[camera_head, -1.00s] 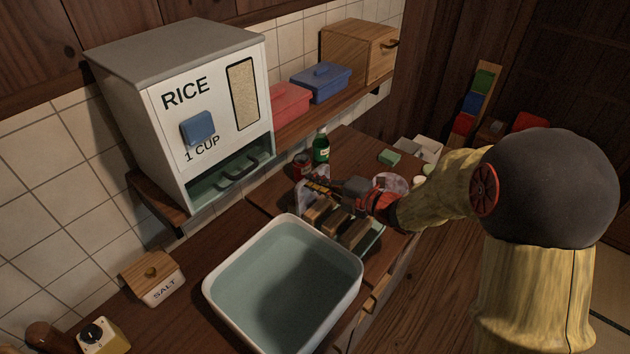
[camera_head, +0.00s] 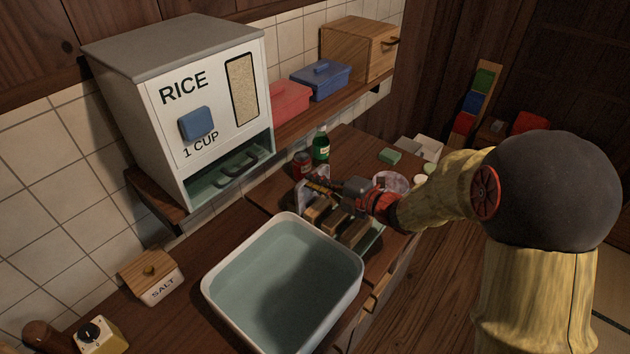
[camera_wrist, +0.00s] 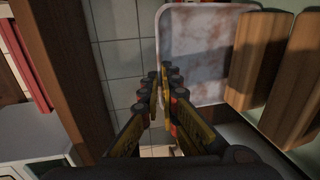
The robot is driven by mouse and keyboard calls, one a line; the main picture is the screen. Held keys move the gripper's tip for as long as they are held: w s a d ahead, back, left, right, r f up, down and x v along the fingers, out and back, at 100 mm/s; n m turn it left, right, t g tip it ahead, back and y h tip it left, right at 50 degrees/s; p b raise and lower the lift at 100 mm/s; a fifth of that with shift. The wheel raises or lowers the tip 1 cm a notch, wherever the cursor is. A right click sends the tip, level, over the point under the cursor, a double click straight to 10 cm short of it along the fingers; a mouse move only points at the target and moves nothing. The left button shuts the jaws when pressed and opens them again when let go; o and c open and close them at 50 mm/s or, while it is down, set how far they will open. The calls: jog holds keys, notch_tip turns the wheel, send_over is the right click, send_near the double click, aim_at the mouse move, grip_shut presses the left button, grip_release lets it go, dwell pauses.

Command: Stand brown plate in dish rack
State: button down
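The dish rack (camera_head: 345,222) stands behind the basin, with thick wooden dividers above a pale green base. The dividers (camera_wrist: 297,85) also fill the right of the wrist view. A pale square plate with brownish marbling (camera_wrist: 200,40) stands beside the left divider; no plainly brown plate can be made out. My gripper (camera_head: 316,184) is over the rack's far left end. In the wrist view my fingertips (camera_wrist: 162,78) are a narrow gap apart, at the plate's left edge. They partly hide the plate, and I see nothing clamped between them.
A water-filled basin (camera_head: 285,275) takes up the counter in front of the rack. A green bottle (camera_head: 321,145) and a red can (camera_head: 301,164) stand close behind my gripper. A round marbled dish (camera_head: 391,182) lies beyond my wrist. The rice dispenser (camera_head: 190,110) stands at left.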

jog(key=shift+f, duration=0.2)
jog(key=c, duration=2.3)
grip_release()
jog(key=o, duration=0.3)
jog(key=shift+o, duration=0.2)
jog(key=v, duration=1.2)
